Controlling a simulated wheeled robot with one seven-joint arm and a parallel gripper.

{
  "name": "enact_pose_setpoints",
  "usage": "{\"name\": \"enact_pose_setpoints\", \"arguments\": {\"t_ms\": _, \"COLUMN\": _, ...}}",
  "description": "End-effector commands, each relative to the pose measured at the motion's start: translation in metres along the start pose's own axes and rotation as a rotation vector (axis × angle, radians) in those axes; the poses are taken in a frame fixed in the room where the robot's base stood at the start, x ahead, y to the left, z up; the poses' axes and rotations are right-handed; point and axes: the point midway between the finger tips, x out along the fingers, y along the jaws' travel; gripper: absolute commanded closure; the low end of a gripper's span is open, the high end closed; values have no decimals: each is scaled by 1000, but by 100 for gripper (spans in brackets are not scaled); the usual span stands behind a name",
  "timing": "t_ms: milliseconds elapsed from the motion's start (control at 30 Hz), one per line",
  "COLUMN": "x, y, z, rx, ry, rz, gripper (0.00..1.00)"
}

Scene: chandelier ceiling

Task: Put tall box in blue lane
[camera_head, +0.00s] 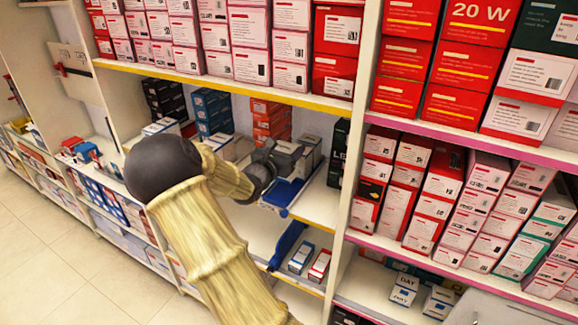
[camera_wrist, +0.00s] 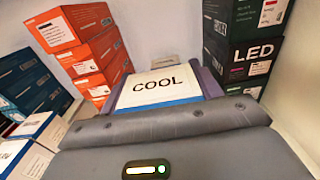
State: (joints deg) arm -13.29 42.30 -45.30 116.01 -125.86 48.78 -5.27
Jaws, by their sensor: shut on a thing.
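My gripper (camera_head: 285,160) reaches into the middle shelf compartment in the head view. In the wrist view its two dark fingers are shut around a white box marked COOL (camera_wrist: 160,86), which has a blue lower edge. The fingers and palm hide the box's sides, so I cannot tell its full height. A blue lane piece (camera_head: 283,194) shows at the shelf front below my gripper. Another blue piece (camera_head: 288,243) shows on the shelf below. I cannot tell whether the held box touches the shelf.
Orange boxes (camera_wrist: 82,45) stand left of the held box, and dark LED boxes (camera_wrist: 240,45) stand right. Dark blue boxes (camera_wrist: 28,80) are at the far left. A white upright panel (camera_head: 345,190) bounds the compartment's right side. The shelf (camera_head: 318,205) has bare room at front right.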

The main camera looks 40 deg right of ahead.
Motion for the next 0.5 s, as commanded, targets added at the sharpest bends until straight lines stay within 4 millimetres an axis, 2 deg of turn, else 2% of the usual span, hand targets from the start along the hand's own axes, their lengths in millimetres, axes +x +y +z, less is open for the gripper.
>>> {"name": "enact_pose_setpoints", "arguments": {"t_ms": 133, "x": 0, "y": -1, "z": -15, "rx": -2, "ry": -1, "rz": -2, "gripper": 62}}
{"name": "enact_pose_setpoints", "arguments": {"t_ms": 500, "x": 0, "y": 0, "z": -20, "rx": 1, "ry": -1, "rz": -1, "gripper": 62}}
